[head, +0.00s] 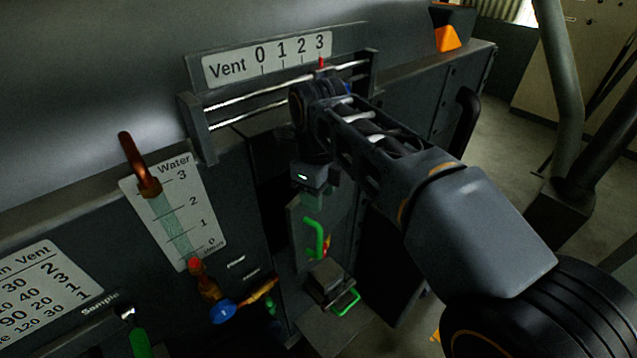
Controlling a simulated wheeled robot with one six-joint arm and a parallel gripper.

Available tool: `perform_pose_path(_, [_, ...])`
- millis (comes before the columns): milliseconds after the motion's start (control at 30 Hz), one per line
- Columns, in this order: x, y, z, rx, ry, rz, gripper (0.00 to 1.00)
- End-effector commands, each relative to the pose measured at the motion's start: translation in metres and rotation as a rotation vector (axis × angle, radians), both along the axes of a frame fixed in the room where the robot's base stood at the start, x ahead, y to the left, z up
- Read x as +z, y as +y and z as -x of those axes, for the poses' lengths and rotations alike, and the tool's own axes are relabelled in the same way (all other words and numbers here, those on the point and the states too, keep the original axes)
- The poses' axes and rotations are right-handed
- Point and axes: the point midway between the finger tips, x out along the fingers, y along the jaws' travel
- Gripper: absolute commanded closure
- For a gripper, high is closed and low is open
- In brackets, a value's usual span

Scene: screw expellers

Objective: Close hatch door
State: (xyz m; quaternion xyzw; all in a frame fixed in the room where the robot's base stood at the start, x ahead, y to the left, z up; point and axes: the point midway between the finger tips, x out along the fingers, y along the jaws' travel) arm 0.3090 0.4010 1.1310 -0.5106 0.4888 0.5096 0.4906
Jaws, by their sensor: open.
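A narrow grey panel (297,222) with a bright green handle (316,238) stands beside a dark opening (268,180) in the machine front, below the vent scale. It looks like the hatch door, standing ajar, though my arm hides part of it and its hinge side is unclear. My gripper (326,196) hangs at the end of my arm, just above the green handle and apart from it in the picture. It is open, with nothing seen between its fingers, which are small and partly hidden by the wrist.
A grey box with a green handle (346,302) sits low, below the panel. The vent rails (245,113) run behind my wrist. The water gauge (178,215), a blue valve (223,312) and a copper pipe (138,163) are left. A black handle (466,122) is right; open floor lies beyond.

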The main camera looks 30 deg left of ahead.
Motion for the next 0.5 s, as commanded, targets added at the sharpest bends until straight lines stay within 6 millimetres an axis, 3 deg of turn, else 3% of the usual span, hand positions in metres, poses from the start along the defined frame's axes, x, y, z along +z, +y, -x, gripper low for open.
perform_pose_path(200, [0.016, 0.0, 0.0, 0.0, 0.0, 0.0, 0.58])
perform_pose_path(500, [0.018, 0.0, 0.0, 0.0, 0.0, 0.001, 0.58])
